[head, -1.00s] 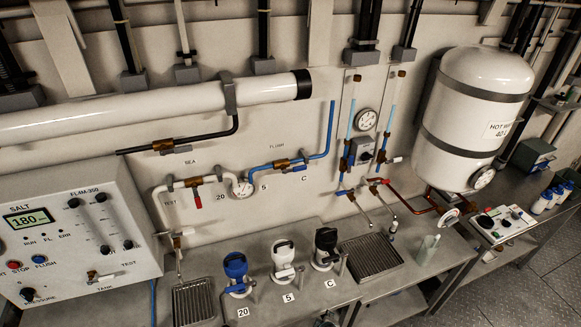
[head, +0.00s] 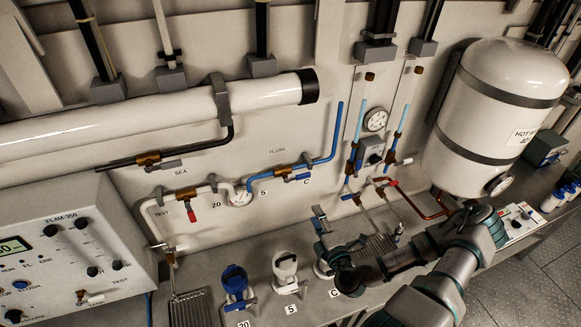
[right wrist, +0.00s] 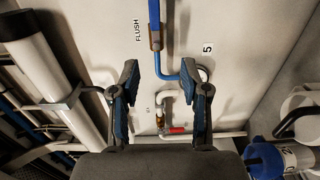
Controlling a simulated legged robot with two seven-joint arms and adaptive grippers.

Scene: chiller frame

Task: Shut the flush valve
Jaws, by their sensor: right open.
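The flush valve (head: 283,170) is a brass body on the blue pipe, below the FLUSH label (head: 277,151) on the wall. Its blue handle (head: 299,178) lies roughly along the pipe. In the right wrist view the brass valve (right wrist: 155,38) shows beside the FLUSH label (right wrist: 138,30), beyond the fingers; its handle is not clear there. My right gripper (head: 320,228) is open and empty, below and slightly right of the valve in the head view, apart from it. In the right wrist view the gripper (right wrist: 168,78) has its fingers spread toward the wall. My left gripper is not in view.
A red-handled valve (head: 189,204) sits on the white pipe to the left. A large white tank (head: 490,120) is at right. The wall around the valve is clear.

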